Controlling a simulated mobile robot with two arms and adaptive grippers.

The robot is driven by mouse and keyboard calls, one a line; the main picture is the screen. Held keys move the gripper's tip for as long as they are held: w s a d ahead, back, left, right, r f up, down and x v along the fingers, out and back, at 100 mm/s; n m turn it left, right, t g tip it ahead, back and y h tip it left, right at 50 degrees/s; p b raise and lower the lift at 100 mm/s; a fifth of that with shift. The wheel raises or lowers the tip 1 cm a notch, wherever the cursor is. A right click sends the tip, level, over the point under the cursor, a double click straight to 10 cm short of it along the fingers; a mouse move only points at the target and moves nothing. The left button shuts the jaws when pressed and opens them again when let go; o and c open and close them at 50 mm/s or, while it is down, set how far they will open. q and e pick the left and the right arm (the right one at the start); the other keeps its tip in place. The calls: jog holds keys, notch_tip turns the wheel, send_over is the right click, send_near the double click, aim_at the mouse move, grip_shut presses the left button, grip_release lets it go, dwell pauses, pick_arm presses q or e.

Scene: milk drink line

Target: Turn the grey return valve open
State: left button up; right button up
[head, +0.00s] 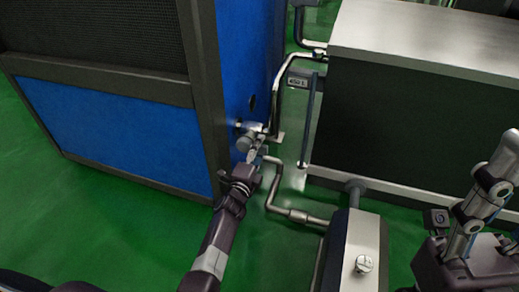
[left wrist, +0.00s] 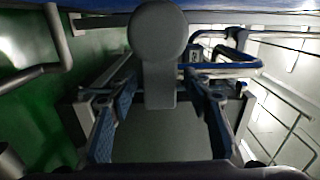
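The grey return valve (head: 246,141) sits low on the side of the blue cabinet, where a metal pipe meets it. In the left wrist view, its round grey head and short flat stem (left wrist: 158,42) fill the upper middle. My left gripper (head: 257,159) is right at the valve. In the left wrist view, its two blue-padded fingers (left wrist: 163,98) stand apart on either side of the stem, with visible gaps. The fingers look open and not closed on the handle. My right arm shows at the right edge of the head view, but I cannot see its gripper.
The blue cabinet (head: 120,138) stands on the left. A dark tank with a steel top (head: 430,38) stands at the right. Bent metal pipes (head: 277,190) run between them close to my left gripper. A grey box with a knob (head: 362,240) is in front. Green floor is clear at lower left.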

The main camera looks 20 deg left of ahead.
pick_arm(q)
jog(key=shift+s, duration=0.1)
jog(key=s, duration=1.1)
jog(key=shift+s, duration=0.4)
